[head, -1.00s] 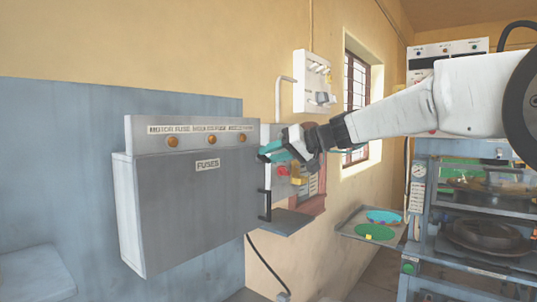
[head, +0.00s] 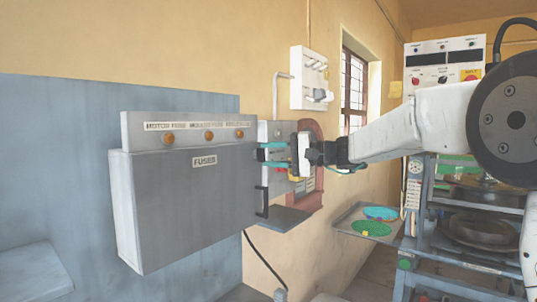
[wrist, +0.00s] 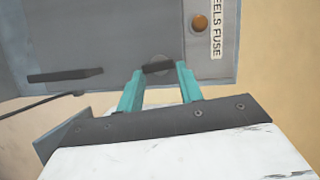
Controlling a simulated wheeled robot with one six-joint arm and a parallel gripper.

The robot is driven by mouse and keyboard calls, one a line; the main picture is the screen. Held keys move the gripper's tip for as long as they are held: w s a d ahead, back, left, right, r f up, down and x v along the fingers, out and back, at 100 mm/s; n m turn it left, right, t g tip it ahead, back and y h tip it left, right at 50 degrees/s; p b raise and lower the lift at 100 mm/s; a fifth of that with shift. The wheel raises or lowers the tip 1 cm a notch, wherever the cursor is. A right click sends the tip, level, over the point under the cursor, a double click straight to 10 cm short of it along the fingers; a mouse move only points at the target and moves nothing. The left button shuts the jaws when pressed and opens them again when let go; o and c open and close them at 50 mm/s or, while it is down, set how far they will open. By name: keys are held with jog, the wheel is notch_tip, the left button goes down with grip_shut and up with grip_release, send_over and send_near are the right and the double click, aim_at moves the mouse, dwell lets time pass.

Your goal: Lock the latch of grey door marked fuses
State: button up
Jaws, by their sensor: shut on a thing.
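The grey door (head: 185,215) marked FUSES is the front of a box on the wall and looks closed in the head view. A dark latch bar (wrist: 157,67) on a round grey disc shows in the wrist view, between the two teal fingers of my gripper (wrist: 160,88). My gripper is shut on this latch, with a finger at each end of the bar. In the head view my gripper (head: 268,154) is at the box's right side, and the latch is too small or hidden there to make out.
A black handle (head: 262,201) stands out below the gripper on the box's right edge; it also shows in the wrist view (wrist: 65,75). A grey shelf (head: 284,219) juts out below. A press rack (head: 470,215) and a tray with coloured plates (head: 345,226) stand at the right.

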jog(key=shift+f+m, duration=0.15)
jog(key=shift+m, duration=0.45)
jog(key=shift+y, duration=0.3)
jog(key=o, duration=1)
jog(key=shift+d, duration=0.15)
jog(key=v, duration=0.7)
jog(key=shift+d, duration=0.3)
